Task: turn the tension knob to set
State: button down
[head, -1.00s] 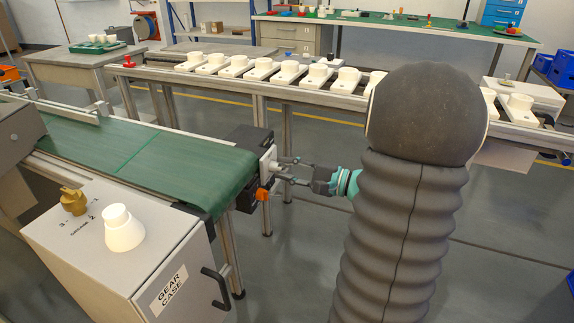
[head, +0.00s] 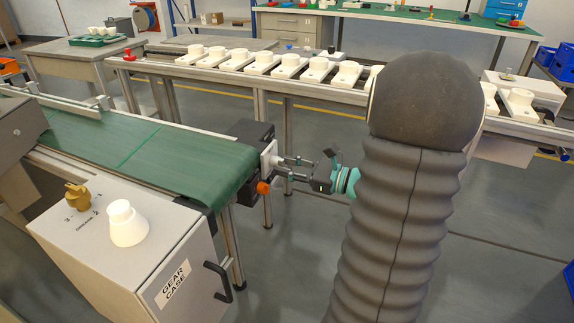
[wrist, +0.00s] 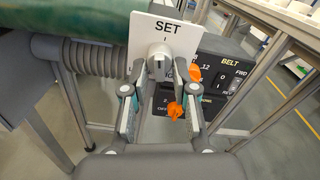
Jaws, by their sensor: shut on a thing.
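The tension knob (wrist: 158,63) is a pale round knob with a dark pointer mark, below the word SET on a white plate (wrist: 183,32) in the wrist view. The mark points up, roughly at the tick under SET. My gripper (wrist: 160,72) is shut on the knob, with one finger on each side. In the head view my gripper (head: 288,168) reaches from the right to the plate (head: 268,160) at the conveyor's end. There the knob is too small to read and partly hidden by the fingers.
A dark belt control panel (wrist: 222,78) with orange knobs (wrist: 175,110) sits close to the right of and below my fingers. The green conveyor belt (head: 150,150) ends just left. A gear case (head: 150,250) stands at front left. A rail table with white parts (head: 290,66) runs behind.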

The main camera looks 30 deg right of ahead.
jog(key=shift+a+m, duration=0.1)
jog(key=shift+m, duration=1.1)
jog(key=c, duration=0.9)
grip_release()
jog(key=v, duration=1.2)
